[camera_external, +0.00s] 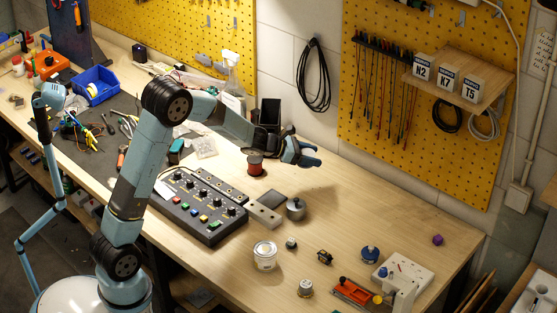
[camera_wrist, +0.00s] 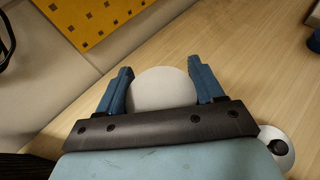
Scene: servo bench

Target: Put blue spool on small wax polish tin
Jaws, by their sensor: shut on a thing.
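My gripper (camera_external: 303,156) hangs above the bench behind the control box. In the wrist view my gripper (camera_wrist: 163,88) has its two blue fingers on either side of a pale round thing (camera_wrist: 163,90), seen flat end on. Its sides are hidden, so I cannot tell from this whether it is the blue spool; it is not clear in the external view. A small blue round object (camera_external: 370,255) stands on the bench at the right. A short small tin (camera_external: 305,288) sits near the front edge, and a larger pale tin (camera_external: 265,255) stands to its left; I cannot read their labels.
A control box (camera_external: 205,205) with buttons and knobs, a red spool (camera_external: 256,166) and a grey metal pot (camera_external: 295,208) stand on the bench. An orange tool (camera_external: 355,292) and a white fixture (camera_external: 402,274) are at the front right. Bare wood (camera_external: 370,205) lies at the back right.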

